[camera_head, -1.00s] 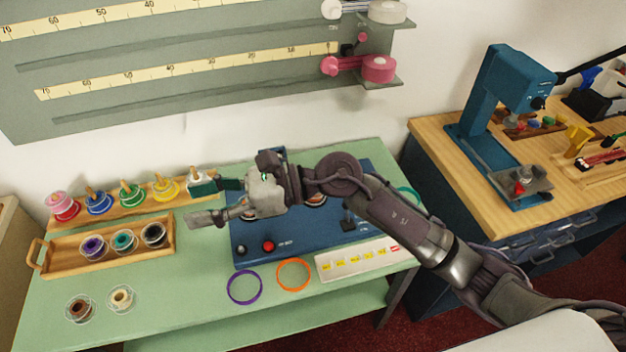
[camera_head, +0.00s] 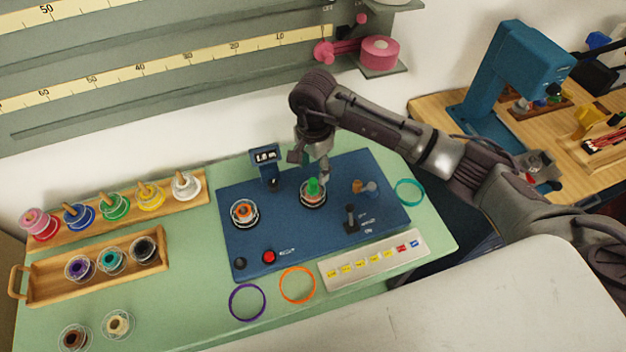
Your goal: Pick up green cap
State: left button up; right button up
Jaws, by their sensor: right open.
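The green cap (camera_head: 313,186) stands upright on a spool at the middle of the blue machine (camera_head: 285,222). My right gripper (camera_head: 309,165) points down just above and behind the cap, with its fingers apart and nothing between them. One finger is left of the cap's line and the other is close above the cap; I cannot tell whether it touches. My left gripper is not in view.
A spool with an orange centre (camera_head: 244,212) sits left on the machine, near a small counter display (camera_head: 265,158). A black lever (camera_head: 351,218) stands to the right. Spool racks fill the left; purple (camera_head: 247,301) and orange (camera_head: 297,285) rings lie in front.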

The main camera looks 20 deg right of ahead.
aim_at(314, 180)
notch_tip(314, 180, down, 3)
jog(key=shift+w+f+p, duration=0.1)
jog(key=shift+p, duration=0.8)
notch_tip(314, 180, down, 2)
jog(key=shift+f+p, duration=0.25)
jog(key=shift+p, duration=0.25)
jog(key=shift+f, duration=0.4)
jog(key=shift+w+f, duration=0.1)
jog(key=shift+f, duration=0.1)
jog(key=c, duration=0.8)
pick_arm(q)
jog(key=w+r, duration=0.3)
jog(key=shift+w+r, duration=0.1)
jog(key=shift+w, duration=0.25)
pick_arm(e)
jog(key=shift+c, duration=0.2)
